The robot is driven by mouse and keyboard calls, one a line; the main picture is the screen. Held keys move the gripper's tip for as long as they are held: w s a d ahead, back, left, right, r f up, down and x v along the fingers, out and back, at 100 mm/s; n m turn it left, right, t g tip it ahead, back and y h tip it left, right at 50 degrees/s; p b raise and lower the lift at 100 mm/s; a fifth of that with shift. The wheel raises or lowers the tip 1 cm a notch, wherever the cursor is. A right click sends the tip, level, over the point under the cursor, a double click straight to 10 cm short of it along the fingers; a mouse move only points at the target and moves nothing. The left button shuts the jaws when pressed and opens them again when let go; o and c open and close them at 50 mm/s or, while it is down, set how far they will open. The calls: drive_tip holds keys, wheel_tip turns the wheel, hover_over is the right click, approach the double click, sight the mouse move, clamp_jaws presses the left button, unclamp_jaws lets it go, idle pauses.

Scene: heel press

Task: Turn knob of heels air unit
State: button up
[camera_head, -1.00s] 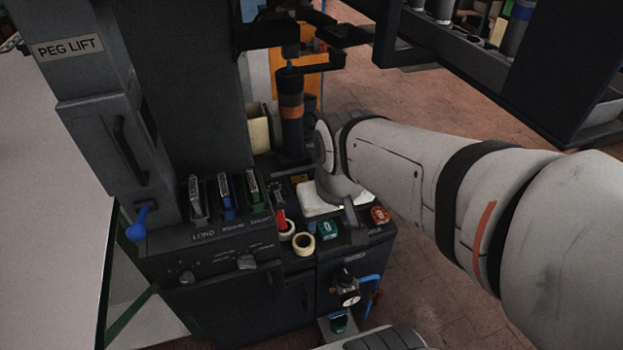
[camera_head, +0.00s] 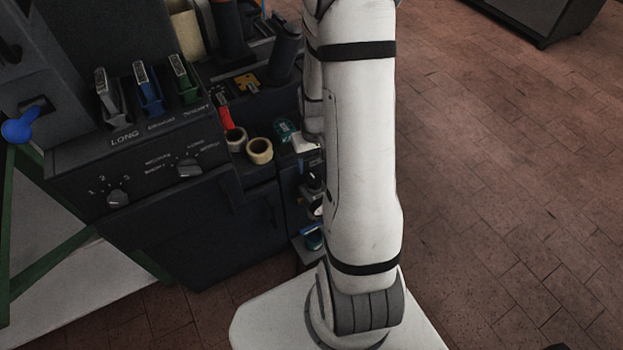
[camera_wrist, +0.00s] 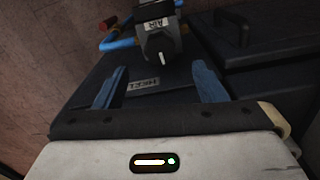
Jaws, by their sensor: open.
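The heels air unit (camera_wrist: 160,18) is a dark block marked AIR, seen upside down at the top of the wrist view. Its dark round knob (camera_wrist: 158,46) has a white pointer line. A white label (camera_wrist: 142,85), too small to read surely, sits on the dark panel below it. My gripper (camera_wrist: 160,68) is open, with its two blue fingers apart and nothing between them. The knob appears between and beyond the fingertips, with no contact visible. In the head view the air unit (camera_head: 312,182) is partly covered by my arm, and my gripper is hidden.
A blue hose (camera_wrist: 120,42) and a red part (camera_wrist: 108,22) are beside the unit. The press panel has other knobs (camera_head: 189,168), coloured levers (camera_head: 150,97) and tape rolls (camera_head: 259,151). Brick floor (camera_head: 500,180) to the right is clear.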

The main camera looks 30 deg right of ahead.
sight(314, 179)
wheel_tip(314, 179, down, 8)
drive_tip(key=shift+r+b, duration=0.1)
drive_tip(key=shift+b, duration=0.85)
drive_tip(key=c, duration=1)
drive_tip(key=shift+o, duration=0.2)
drive_tip(key=shift+m, duration=3.2)
drive_tip(key=o, duration=1)
drive_tip(key=shift+c, duration=0.2)
